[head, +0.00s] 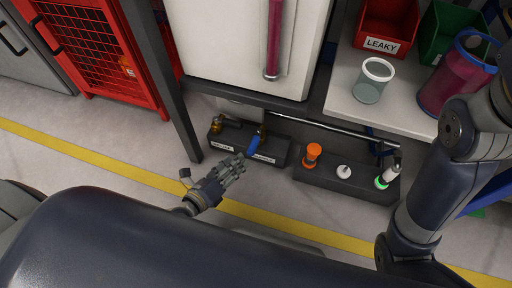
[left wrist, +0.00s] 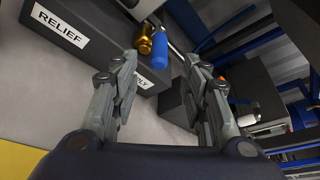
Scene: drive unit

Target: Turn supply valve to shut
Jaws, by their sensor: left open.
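The supply valve's blue handle (head: 254,144) stands on the right part of a dark block low on the frame. In the left wrist view the blue handle (left wrist: 162,73) lies ahead between my fingers, beside a brass fitting (left wrist: 146,40). My left gripper (head: 236,165) is open and empty, just in front of the block and short of the handle. The "SUPPLY" label (left wrist: 146,78) is partly hidden by a finger. My right arm is at the right of the head view; its gripper is not seen.
The relief valve (head: 216,125) is brass, left on the same block. A second dark block (head: 325,176) to the right carries an orange knob (head: 312,153), a white knob (head: 343,171) and a green-ringed part (head: 382,183). A dark post (head: 180,105) stands left. The floor in front is clear.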

